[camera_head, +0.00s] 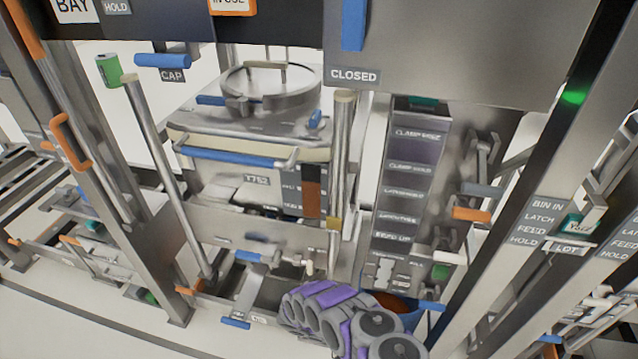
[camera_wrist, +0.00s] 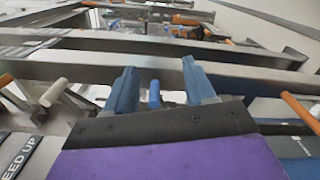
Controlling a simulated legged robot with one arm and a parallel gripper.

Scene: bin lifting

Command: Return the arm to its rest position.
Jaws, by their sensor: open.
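My arm, grey and purple, shows at the bottom middle of the head view, in front of the bay's lower frame. My gripper's jaws are not clear there. In the wrist view my gripper (camera_wrist: 160,88) shows two blue fingers spread apart with nothing held between them. A blue-tipped handle (camera_wrist: 154,95) appears in the gap between the fingers, beyond them; I cannot tell how far off it is. The metal bin (camera_head: 245,185) with a round lid stands in the bay at the middle of the head view, above and behind my arm.
A label panel (camera_head: 408,180) stands right of the bin. A steel post (camera_head: 540,170) with a green light rises at the right. An orange-handled post (camera_head: 95,150) stands at the left. An orange and blue round object (camera_head: 398,302) lies beside my arm.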

